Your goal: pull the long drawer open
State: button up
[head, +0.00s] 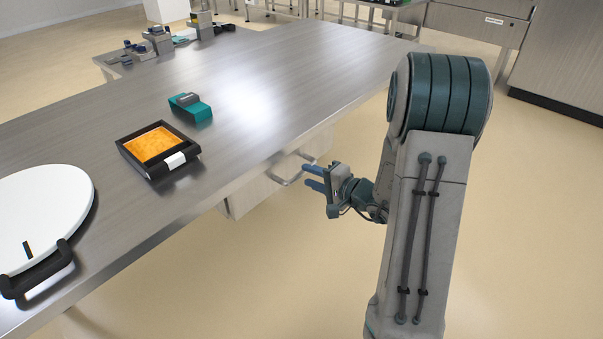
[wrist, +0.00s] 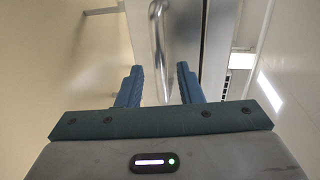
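The long drawer (head: 262,186) is under the front edge of the steel table, with a pale front and a silver bar handle (head: 291,176). In the wrist view the handle (wrist: 158,45) runs up the picture, ahead of and between my fingertips. My gripper (head: 309,177) is open, its two blue fingers pointing at the handle from the right. The fingers show apart in the wrist view (wrist: 158,85), with nothing gripped. The handle's near end lies close to the fingertips; I cannot tell whether they touch it. How far the drawer stands out is hard to tell.
On the table (head: 240,100) are a black tray with orange contents (head: 155,146), a teal device (head: 190,107) and a round white lid (head: 45,210) with a black handle. Small items stand at the far left. The floor (head: 270,270) before the drawer is clear.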

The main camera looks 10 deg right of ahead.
aim_at(304, 174)
jog(key=shift+x, duration=1.9)
grip_shut()
